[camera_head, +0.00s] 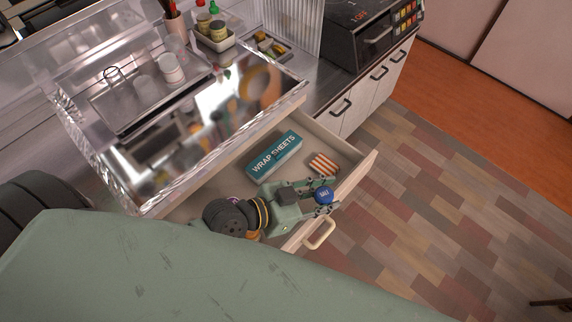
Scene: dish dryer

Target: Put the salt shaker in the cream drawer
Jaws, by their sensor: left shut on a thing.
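The salt shaker (324,195), with a round blue top marked SALT, is held in my left gripper (322,196). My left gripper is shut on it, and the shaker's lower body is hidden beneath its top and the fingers. The cream drawer (365,165) is pulled open below the counter. The gripper and shaker appear over the front part of the drawer, near its front panel and handle (320,234). I cannot tell their exact height above the drawer floor. My right gripper is not in view.
In the drawer lie a teal WRAP SHEETS box (274,155) and an orange-and-white striped item (323,164). A glossy counter (190,135) overhangs the drawer's back. A tray with glassware (130,112), a condiment caddy (214,38) and a black oven (350,30) stand behind.

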